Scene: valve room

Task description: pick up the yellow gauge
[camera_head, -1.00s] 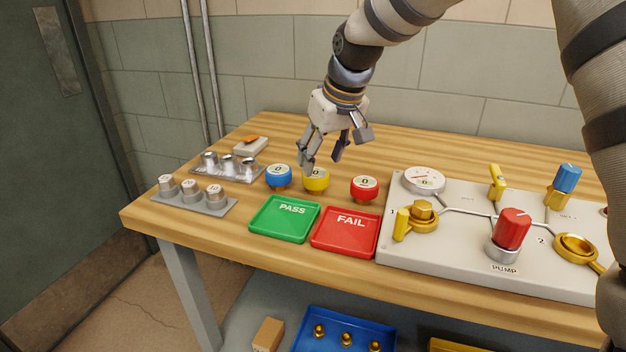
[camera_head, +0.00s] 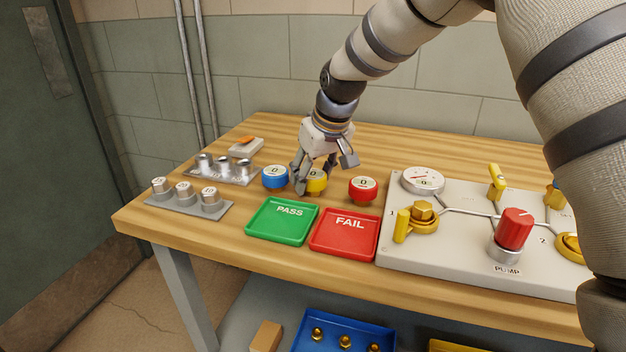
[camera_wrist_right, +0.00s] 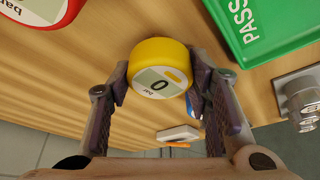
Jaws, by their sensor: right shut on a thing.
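The yellow gauge (camera_head: 316,183) stands on the wooden table between the blue gauge (camera_head: 275,177) and the red gauge (camera_head: 363,189). My right gripper (camera_head: 314,186) is down around it, one finger on each side, and partly hides it in the head view. The gauge appears still at table level. My left gripper does not show.
The green PASS tray (camera_head: 282,221) and red FAIL tray (camera_head: 344,233) lie just in front. A panel (camera_head: 450,262) with valves and a red pump knob is at the right. Silver weights (camera_head: 185,194) stand on a plate at the left. The table behind the gauges is clear.

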